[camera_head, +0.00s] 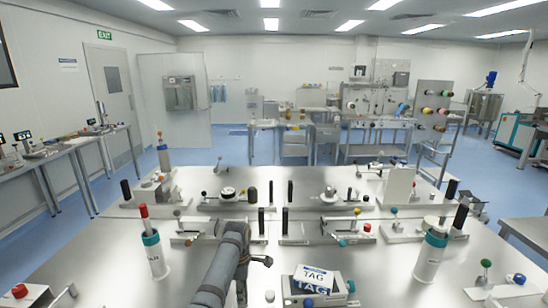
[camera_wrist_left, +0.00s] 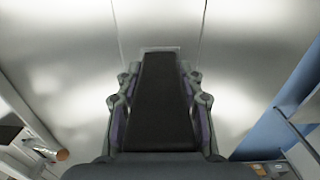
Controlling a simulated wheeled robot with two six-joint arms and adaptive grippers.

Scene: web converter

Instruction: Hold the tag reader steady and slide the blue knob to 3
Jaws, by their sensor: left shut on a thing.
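The tag reader (camera_head: 328,300) is a pale grey box near the front edge of the table, with a white and blue TAG card (camera_head: 313,278) on top. I cannot read a scale or the number 3. My left gripper (camera_head: 262,261) is just left of the reader, seemingly apart from it. In the left wrist view its fingers are shut on a long black thing (camera_wrist_left: 158,95), which I cannot identify. My right gripper is not in view.
Several levers and fixtures line the back of the steel table. Bare table (camera_head: 110,275) shows at left.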

